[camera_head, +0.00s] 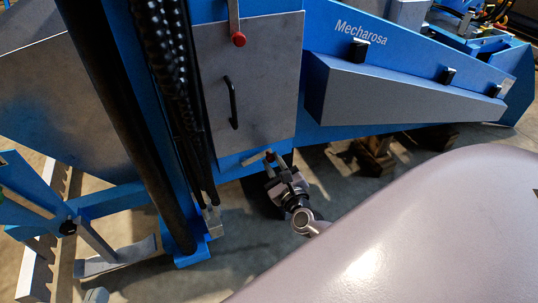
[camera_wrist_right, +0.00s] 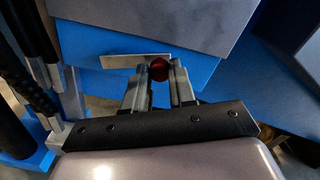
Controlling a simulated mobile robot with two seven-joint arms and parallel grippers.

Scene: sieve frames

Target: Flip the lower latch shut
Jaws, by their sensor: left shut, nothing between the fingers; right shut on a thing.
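The lower latch (camera_head: 256,157) is a short grey metal bar with a red knob at its right end. It lies roughly sideways on the blue frame below the bottom edge of the grey door. My right gripper (camera_head: 271,163) is closed around the red knob, in front of the blue frame. In the right wrist view the latch bar (camera_wrist_right: 124,61) runs out to the left of the fingers, and the red knob (camera_wrist_right: 159,70) sits between the fingertips (camera_wrist_right: 160,76). The bar's mounting point is hard to make out. My left gripper is in neither view.
The grey door (camera_head: 265,95) with a black handle (camera_head: 231,102) looks flush with the frame. An upper latch with a red knob (camera_head: 238,40) hangs down over its top edge. Black hoses (camera_head: 185,110) run down left of the door. Floor shows below the machine.

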